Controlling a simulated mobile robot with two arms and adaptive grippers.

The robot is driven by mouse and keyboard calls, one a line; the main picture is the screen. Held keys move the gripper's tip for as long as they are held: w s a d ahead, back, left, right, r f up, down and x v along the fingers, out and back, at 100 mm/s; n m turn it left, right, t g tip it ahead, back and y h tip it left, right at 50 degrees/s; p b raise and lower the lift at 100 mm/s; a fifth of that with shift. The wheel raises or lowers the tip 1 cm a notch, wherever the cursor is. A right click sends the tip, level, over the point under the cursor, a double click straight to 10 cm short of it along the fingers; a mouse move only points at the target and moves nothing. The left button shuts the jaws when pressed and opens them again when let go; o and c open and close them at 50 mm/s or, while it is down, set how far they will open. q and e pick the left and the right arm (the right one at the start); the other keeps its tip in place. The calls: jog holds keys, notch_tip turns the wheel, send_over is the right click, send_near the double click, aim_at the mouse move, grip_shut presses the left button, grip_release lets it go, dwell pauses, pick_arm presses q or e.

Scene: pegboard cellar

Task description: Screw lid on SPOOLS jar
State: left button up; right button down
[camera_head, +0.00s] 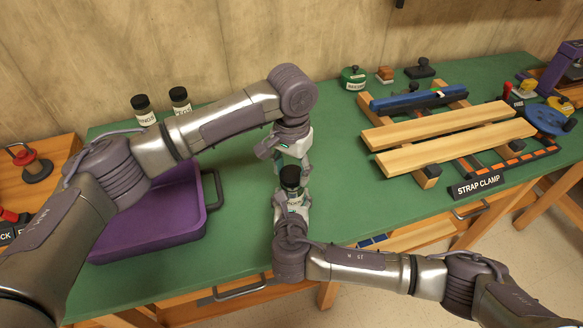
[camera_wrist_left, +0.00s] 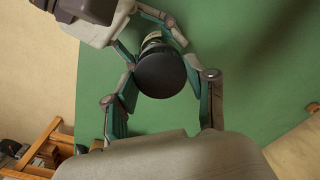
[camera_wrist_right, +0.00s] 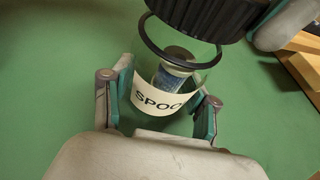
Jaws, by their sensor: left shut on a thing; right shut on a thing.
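The SPOOLS jar (camera_wrist_right: 158,102) is clear glass with a white label, partly legible as "SPOO", and something blue inside. It stands upright in my right gripper (camera_wrist_right: 163,112), which is shut around its sides. The head view shows the jar (camera_head: 294,198) over the green bench. My left gripper (camera_wrist_left: 160,68) comes from above and is shut on the round black lid (camera_wrist_left: 160,74). In the right wrist view the ribbed lid (camera_wrist_right: 205,14) is just above the jar's dark rim ring, with a visible gap. The lid (camera_head: 290,173) looks roughly over the mouth; exact alignment is unclear.
A purple tray (camera_head: 208,190) lies left of the grippers. Two black-lidded jars (camera_head: 143,110) (camera_head: 180,102) stand behind my left arm. The strap clamp with wooden boards (camera_head: 440,135) is on the right. Bare green bench (camera_head: 345,215) lies beside the grippers.

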pick_arm(q)
jog(key=shift+f, duration=0.45)
